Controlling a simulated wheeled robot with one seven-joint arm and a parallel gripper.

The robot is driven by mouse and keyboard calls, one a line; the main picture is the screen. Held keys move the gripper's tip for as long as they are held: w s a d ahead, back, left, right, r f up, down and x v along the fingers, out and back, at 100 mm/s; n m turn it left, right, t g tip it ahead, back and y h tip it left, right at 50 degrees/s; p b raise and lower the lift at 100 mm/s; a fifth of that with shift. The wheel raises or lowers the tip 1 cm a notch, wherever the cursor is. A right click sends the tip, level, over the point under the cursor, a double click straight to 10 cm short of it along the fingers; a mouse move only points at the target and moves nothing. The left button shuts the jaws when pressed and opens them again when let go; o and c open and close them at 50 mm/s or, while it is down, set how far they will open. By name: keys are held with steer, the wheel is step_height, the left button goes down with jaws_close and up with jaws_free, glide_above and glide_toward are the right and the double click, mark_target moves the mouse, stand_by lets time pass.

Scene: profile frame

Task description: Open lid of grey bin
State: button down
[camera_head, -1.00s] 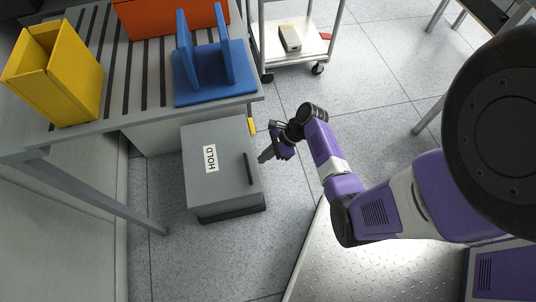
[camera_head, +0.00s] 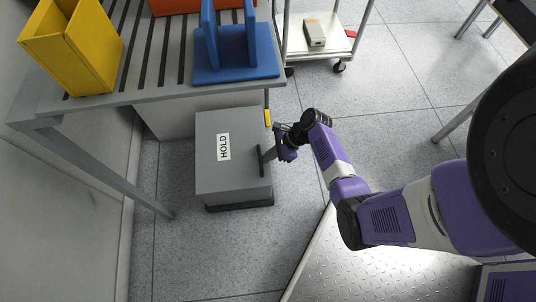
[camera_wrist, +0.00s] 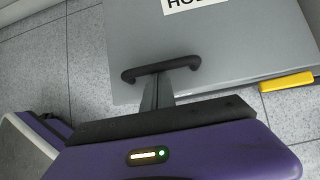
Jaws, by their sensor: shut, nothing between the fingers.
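The grey bin (camera_head: 233,185) stands on the floor with its lid (camera_head: 240,122) closed. The lid bears a white HOLD label (camera_head: 223,147) and a black bar handle (camera_head: 261,163) along its right edge. My gripper (camera_head: 269,154) is at the handle's right side, low over the lid's edge. In the wrist view its fingers (camera_wrist: 157,92) are together and reach up to the handle (camera_wrist: 160,67), with their tips at or under the bar. Whether they touch it I cannot tell. Nothing is held.
A slatted grey bench (camera_head: 155,97) with a yellow bin (camera_head: 85,55) and a blue holder (camera_head: 235,68) stands just behind the grey bin. A yellow piece (camera_head: 267,117) sits beside the lid's far right corner.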

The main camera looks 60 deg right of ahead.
steer(key=shift+w+a+r+p, duration=0.1)
steer(key=shift+r+p, duration=0.7)
steer(key=shift+p, duration=0.1)
steer(key=r+p, duration=0.2)
steer(key=p, duration=0.1)
steer(key=w+r+g+h+p, duration=0.1)
steer(key=r+p, duration=0.1)
steer(key=p, duration=0.1)
steer(key=a+r+g+p, duration=0.1)
steer(key=r+p, duration=0.1)
steer(key=p, duration=0.1)
steer(key=shift+w+a+h, duration=0.1)
steer(key=shift+w+h, duration=0.2)
steer(key=w+a+r+g+h+p, duration=0.2)
steer(key=w+a+r+p, duration=0.2)
steer(key=r+p, duration=0.4)
steer(key=shift+w+p, duration=0.6)
